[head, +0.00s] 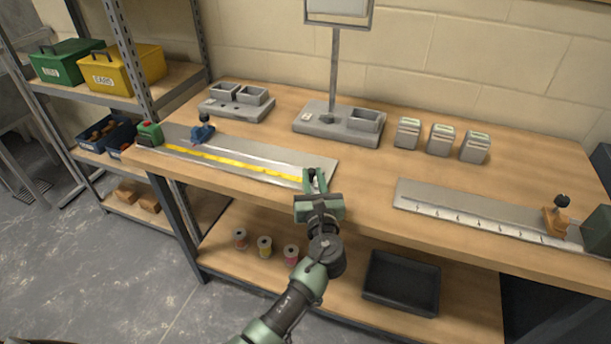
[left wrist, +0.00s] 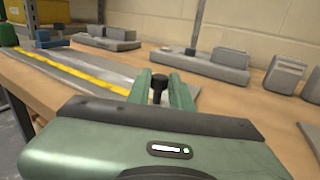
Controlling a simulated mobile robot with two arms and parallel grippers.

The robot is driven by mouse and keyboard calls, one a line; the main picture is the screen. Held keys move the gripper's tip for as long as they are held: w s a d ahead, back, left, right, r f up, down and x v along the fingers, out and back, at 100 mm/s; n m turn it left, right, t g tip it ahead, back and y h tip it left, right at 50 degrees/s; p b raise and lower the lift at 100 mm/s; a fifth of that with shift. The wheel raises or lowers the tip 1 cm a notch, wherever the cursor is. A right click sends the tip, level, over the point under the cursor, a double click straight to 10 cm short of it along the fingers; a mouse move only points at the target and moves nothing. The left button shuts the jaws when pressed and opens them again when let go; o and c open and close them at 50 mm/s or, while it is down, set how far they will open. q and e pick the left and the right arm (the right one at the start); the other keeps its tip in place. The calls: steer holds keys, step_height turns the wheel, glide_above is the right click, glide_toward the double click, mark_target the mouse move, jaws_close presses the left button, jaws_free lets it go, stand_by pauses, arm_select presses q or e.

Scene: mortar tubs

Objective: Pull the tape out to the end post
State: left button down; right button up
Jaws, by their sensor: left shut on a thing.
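A green tape case (head: 149,134) sits at the left end of a long grey board (head: 250,155). The yellow tape (head: 230,160) runs out of it along the board to my left gripper (head: 315,181), near the board's right end. The tape also shows in the left wrist view (left wrist: 82,74). My left gripper is shut at the tape's end; the fingers hide the end itself. A post with a black knob (left wrist: 159,82) stands between or just beyond the fingertips; whether the tape touches it is hidden. A blue clamp (head: 203,133) stands at the board's back edge.
A second board with a scale (head: 470,214) and an orange clamp (head: 557,214) lies at the right. Several grey blocks (head: 441,139) and a stand base (head: 310,121) are behind. Bare bench lies between the boards. A black tray (head: 400,284) is on the lower shelf.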

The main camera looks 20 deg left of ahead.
arm_select(q)
steer(key=c, duration=1.5)
jaws_free()
steer(key=shift+c, duration=0.2)
steer(key=v, duration=0.6)
steer(key=shift+s+d+f+b, duration=0.1)
steer(key=shift+s+d+b, duration=0.05)
steer(key=shift+s+b, duration=0.2)
steer(key=shift+s+d, duration=0.25)
steer(key=shift+s, duration=0.25)
